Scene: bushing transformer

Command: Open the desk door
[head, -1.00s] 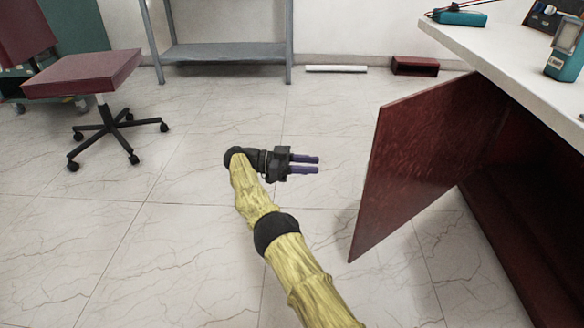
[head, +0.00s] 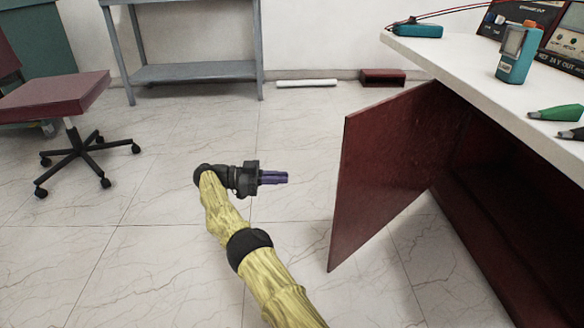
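The desk door (head: 385,172) is a dark red panel. It stands swung out from the white-topped desk (head: 470,78), wide open, with the dark cupboard space (head: 500,190) showing behind it. My gripper (head: 286,177) is in the middle of the head view, left of the door's free edge and apart from it. Its purple fingers point right, toward the door, and lie close together with nothing seen between them.
A red swivel chair (head: 55,95) stands at the left. A grey metal shelf (head: 195,72) is against the back wall, with a red box (head: 382,78) on the floor to its right. The tiled floor around my arm is clear.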

